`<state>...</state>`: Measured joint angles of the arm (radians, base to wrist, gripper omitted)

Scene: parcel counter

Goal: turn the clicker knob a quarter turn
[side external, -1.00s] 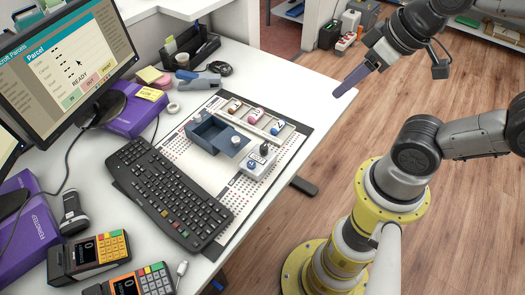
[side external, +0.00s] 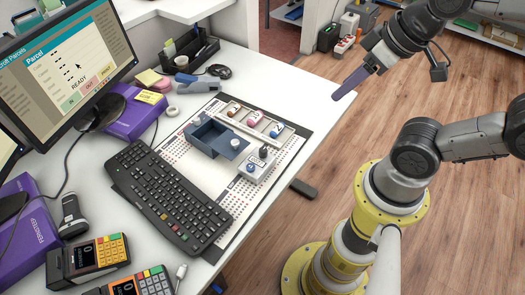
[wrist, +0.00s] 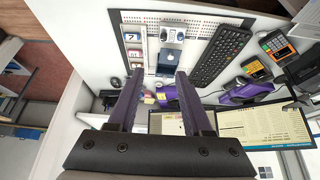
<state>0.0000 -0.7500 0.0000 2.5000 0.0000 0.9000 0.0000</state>
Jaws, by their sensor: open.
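The box also shows at the top of the wrist view (wrist: 172,36), too small there to read the knob's angle. My gripper (side external: 346,88) hangs well away from the box, beyond the table's right edge and higher up. In the wrist view its two purple fingers (wrist: 158,78) stand apart with nothing between them.
A blue-grey open box (side external: 205,137) with a round knob sits beside the clicker. A black keyboard (side external: 170,195) is to the left. The counter's right end (side external: 310,85) is bare.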

